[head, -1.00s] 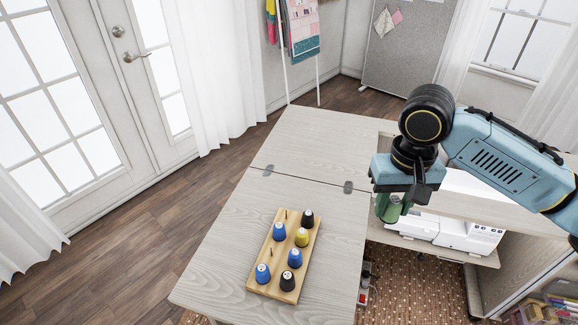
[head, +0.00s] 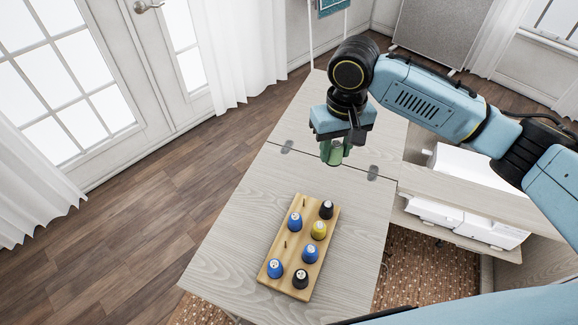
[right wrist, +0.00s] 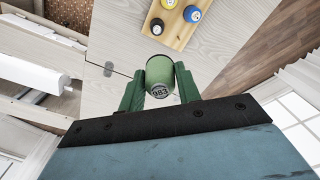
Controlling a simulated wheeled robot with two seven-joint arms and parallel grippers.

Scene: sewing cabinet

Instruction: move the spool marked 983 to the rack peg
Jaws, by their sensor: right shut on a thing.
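My right gripper (head: 334,155) is shut on a green spool (right wrist: 160,78). The spool's end shows the mark 983 in the right wrist view. The gripper holds it above the table, behind the rack. The wooden rack (head: 272,287) lies on the table's near part. It holds blue, black and yellow spools, such as a yellow spool (head: 319,230) and a black spool (head: 326,209). My left gripper is not in view.
The pale wooden table (head: 222,260) has clear surface around the rack. Hinges (head: 373,173) cross its seam. A white sewing machine (head: 465,185) stands at the right, below a wooden panel. Wood floor lies to the left.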

